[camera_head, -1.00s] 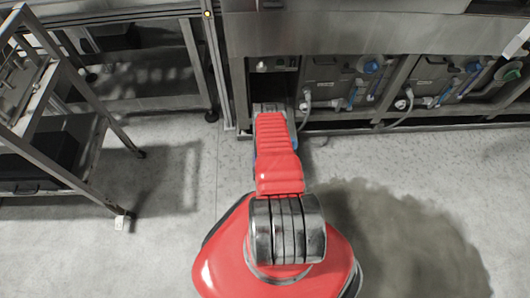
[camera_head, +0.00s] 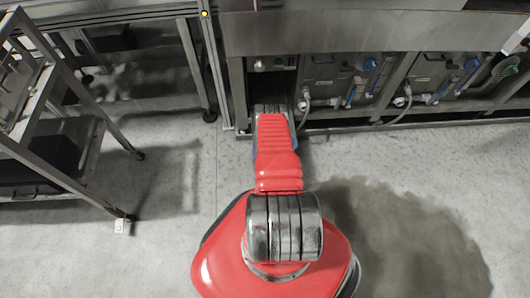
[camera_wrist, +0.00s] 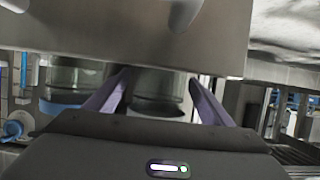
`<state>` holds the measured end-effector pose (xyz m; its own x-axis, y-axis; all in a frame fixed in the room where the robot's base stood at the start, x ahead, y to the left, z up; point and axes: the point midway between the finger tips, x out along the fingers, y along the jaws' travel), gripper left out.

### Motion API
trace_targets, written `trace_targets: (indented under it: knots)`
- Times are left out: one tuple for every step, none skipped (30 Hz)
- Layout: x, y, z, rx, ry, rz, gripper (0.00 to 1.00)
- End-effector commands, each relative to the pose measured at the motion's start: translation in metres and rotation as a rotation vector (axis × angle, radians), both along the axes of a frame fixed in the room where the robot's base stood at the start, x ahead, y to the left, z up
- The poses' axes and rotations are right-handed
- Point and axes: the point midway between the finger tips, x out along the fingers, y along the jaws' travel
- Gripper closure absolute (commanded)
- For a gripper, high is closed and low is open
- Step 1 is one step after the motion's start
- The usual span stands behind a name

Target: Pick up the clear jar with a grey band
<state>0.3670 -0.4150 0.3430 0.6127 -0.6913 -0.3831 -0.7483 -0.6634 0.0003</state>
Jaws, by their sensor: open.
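In the wrist view, a clear jar with a dark grey band (camera_wrist: 158,106) shows between the fingers of my gripper (camera_wrist: 160,82). My gripper is open, with one finger on each side of the jar. I cannot tell whether either finger touches it. The jar's far part is hidden behind a broad steel panel. In the head view my gripper and the jar are hidden behind my arm and the machine front.
A second clear jar with a blue band (camera_wrist: 62,107) stands left of my left finger. The steel panel (camera_wrist: 130,25) crosses the top of the wrist view. In the head view, a steel cart (camera_head: 95,165) stands left, and open floor (camera_head: 180,235) lies between it and my base.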

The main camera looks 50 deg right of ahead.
Motion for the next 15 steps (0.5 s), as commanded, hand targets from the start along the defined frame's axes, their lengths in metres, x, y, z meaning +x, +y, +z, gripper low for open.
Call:
trace_targets:
  knots:
    - [-0.0004, -0.0002, 0.0000, 0.000, 0.000, -0.001, 0.25]
    - [-0.0005, -0.0003, 0.0000, 0.000, 0.000, -0.001, 0.25]
    - [-0.0006, -0.0004, 0.0001, 0.000, 0.000, -0.001, 0.25]
    - [-0.0007, -0.0004, 0.0002, 0.000, 0.000, -0.002, 0.25]
    - [-0.0008, -0.0005, 0.0002, 0.000, 0.000, -0.002, 0.25]
    - [-0.0008, -0.0006, 0.0002, 0.000, 0.000, -0.002, 0.25]
    - [-0.0009, -0.0006, 0.0002, 0.000, 0.000, -0.002, 0.25]
    - [-0.0010, -0.0007, 0.0002, 0.000, 0.000, -0.002, 0.26]
    - [-0.0011, -0.0008, 0.0002, 0.000, 0.000, -0.002, 0.29]
    - [-0.0011, -0.0008, 0.0002, 0.000, 0.000, -0.002, 0.31]
    - [-0.0011, -0.0008, 0.0002, 0.000, 0.000, -0.002, 0.33]
    - [-0.0012, -0.0009, 0.0002, 0.000, 0.000, -0.003, 0.36]
    - [-0.0012, -0.0009, 0.0002, 0.000, 0.000, -0.003, 0.38]
    - [-0.0013, -0.0010, 0.0002, 0.000, 0.000, -0.003, 0.40]
    - [-0.0013, -0.0010, 0.0002, 0.000, 0.000, -0.003, 0.43]
